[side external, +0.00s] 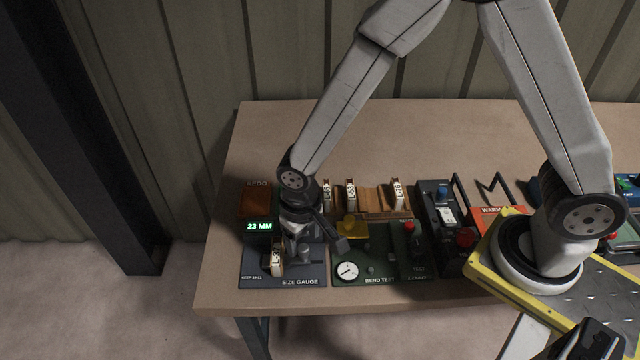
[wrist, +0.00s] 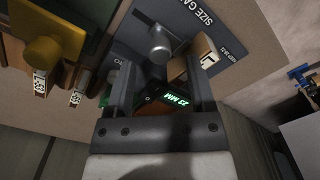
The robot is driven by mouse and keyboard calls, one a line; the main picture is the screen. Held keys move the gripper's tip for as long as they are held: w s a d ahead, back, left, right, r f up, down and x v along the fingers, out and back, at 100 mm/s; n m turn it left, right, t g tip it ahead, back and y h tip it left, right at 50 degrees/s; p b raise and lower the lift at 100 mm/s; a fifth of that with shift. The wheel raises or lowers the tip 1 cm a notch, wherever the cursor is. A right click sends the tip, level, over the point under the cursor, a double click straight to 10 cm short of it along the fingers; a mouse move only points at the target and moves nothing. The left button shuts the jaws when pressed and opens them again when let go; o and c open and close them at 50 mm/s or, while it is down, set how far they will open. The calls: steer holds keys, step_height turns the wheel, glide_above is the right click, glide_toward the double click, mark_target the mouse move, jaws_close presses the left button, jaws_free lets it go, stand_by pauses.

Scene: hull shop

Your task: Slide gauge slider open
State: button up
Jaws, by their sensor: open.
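The size gauge, a dark grey panel (side external: 310,274) at the table's front left, has a green display (side external: 259,226) reading 23 MM. In the wrist view the panel (wrist: 215,25) shows a grey round knob (wrist: 160,45), apparently the slider's handle. A wooden piece with a white tag (side external: 277,260) stands on the gauge; it shows beside the knob in the wrist view (wrist: 207,55). My gripper (side external: 297,248) is low over the gauge, pointing down. In the wrist view its fingers (wrist: 158,72) are apart, with the knob showing between and beyond them. Whether they touch the knob I cannot tell.
A brown REDO box (side external: 256,197) stands behind the gauge. The green bend test panel (side external: 375,268) with dial and yellow part (side external: 351,227) is close on the right. Several tagged pieces stand in a wooden rack (side external: 372,199) behind. The back of the table (side external: 400,135) is clear.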

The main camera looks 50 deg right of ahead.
steer(key=shift+f, duration=1.2)
jaws_close()
stand_by(0.7)
